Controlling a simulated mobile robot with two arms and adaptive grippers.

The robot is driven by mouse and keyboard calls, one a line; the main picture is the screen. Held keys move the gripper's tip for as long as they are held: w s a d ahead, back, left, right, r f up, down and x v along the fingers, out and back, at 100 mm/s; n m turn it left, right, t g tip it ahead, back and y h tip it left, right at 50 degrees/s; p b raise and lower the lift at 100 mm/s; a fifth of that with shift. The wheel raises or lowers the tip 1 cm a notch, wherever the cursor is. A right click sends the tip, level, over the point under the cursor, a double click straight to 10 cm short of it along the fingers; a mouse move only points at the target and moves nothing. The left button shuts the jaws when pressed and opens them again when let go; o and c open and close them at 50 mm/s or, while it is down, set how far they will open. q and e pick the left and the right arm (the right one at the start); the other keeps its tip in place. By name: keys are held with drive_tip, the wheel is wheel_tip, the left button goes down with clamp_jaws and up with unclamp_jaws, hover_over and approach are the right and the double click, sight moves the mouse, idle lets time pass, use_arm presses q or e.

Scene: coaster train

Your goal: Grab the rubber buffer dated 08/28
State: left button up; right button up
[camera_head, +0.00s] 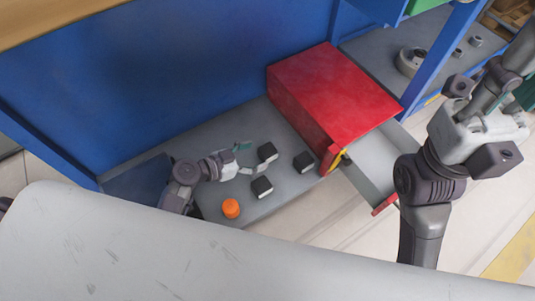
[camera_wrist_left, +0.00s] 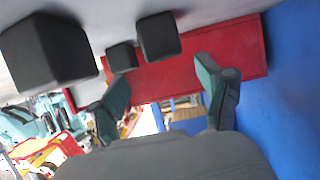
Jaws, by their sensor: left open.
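Three black blocks with pale lower parts, likely the rubber buffers, sit on the grey shelf: one nearest the gripper (camera_head: 267,152), one to the right (camera_head: 303,162), one nearer the front (camera_head: 262,187). No date can be read on any of them. My left gripper (camera_head: 248,159) is open and empty, low over the shelf, its fingers pointing at the nearest block but apart from it. In the left wrist view, three black blocks show: a large one (camera_wrist_left: 48,50), a small one (camera_wrist_left: 122,57) and one near the middle (camera_wrist_left: 158,35). The open fingers (camera_wrist_left: 163,84) show below them.
An orange round object (camera_head: 230,208) stands near the shelf front. A red cabinet (camera_head: 335,90) with a drawer (camera_head: 372,172) pulled open stands right of the blocks. A blue wall (camera_head: 170,90) rises behind.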

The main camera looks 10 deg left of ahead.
sight(265, 150)
use_arm(q)
drive_tip(key=b+x, duration=0.1)
drive_tip(key=x, duration=0.1)
drive_tip(key=b+x, duration=0.1)
drive_tip(key=x, duration=0.2)
drive_tip(key=shift+w+a+f, duration=0.15)
drive_tip(key=shift+a+f, duration=0.05)
drive_tip(key=shift+a, duration=0.2)
drive_tip(key=shift+w+d+f, duration=0.1)
drive_tip(key=shift+w+d, duration=0.25)
drive_tip(key=c, duration=1.3)
